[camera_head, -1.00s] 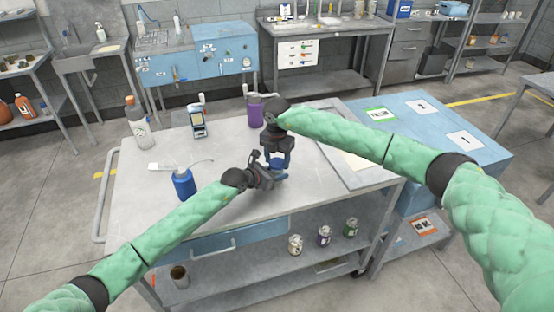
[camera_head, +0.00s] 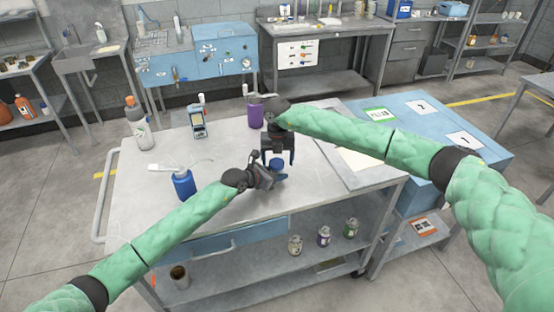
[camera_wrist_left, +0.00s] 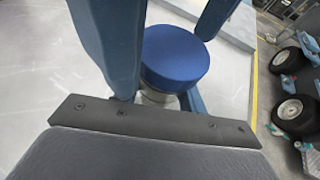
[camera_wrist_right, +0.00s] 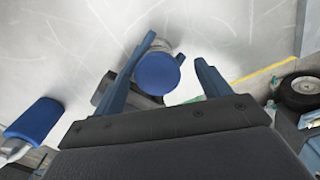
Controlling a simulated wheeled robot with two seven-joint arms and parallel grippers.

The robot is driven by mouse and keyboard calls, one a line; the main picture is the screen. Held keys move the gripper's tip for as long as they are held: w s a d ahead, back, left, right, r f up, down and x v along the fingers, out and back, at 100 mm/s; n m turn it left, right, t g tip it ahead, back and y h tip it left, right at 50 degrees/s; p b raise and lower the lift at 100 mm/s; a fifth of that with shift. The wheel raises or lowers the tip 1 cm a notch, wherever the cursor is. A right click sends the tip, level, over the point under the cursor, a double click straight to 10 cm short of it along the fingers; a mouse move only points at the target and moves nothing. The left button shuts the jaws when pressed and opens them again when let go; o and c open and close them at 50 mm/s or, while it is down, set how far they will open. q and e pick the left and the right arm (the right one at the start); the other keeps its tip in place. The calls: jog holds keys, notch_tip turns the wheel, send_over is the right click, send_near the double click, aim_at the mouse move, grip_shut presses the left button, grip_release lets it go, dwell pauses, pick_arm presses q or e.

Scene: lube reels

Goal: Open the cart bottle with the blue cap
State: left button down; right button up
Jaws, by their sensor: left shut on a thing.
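The bottle with the blue cap (camera_head: 277,163) stands near the middle of the cart top (camera_head: 230,150). In the left wrist view the blue cap (camera_wrist_left: 175,58) sits on top of a pale bottle (camera_wrist_left: 155,97), most of which is hidden. My left gripper (camera_head: 276,180) is shut on the bottle from the side, below the cap. My right gripper (camera_head: 278,158) points down over the cap, its fingers spread either side. In the right wrist view the cap (camera_wrist_right: 158,74) lies between the open fingers, nearer the left one, with a clear gap to the right one.
A purple container (camera_head: 255,112), a handheld meter (camera_head: 198,122) and an orange-capped bottle (camera_head: 140,125) stand along the back.

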jog(key=shift+a, duration=0.15)
jog(key=shift+r, duration=0.25)
jog(key=shift+s+r, duration=0.1)
jog(key=shift+r, duration=1.9)
jog(key=shift+c, duration=0.3)
jog(key=shift+s+a+f, duration=0.15)
jog(key=shift+f, duration=0.15)
jog(key=r, duration=0.1)
jog(key=r+m, duration=0.1)
jog(key=r, duration=0.1)
jog(key=shift+w+a+m+y, duration=0.2)
jog(key=shift+a+m+y, duration=0.1)
jog(key=shift+d+r+m, duration=0.15)
jog(key=shift+r+m, duration=0.3)
jog(key=shift+m, duration=0.05)
jog(key=m, duration=0.2)
jog(key=shift+d+m, duration=0.3)
jog(key=shift+d, duration=0.05)
jog(key=shift+f, duration=3.95)
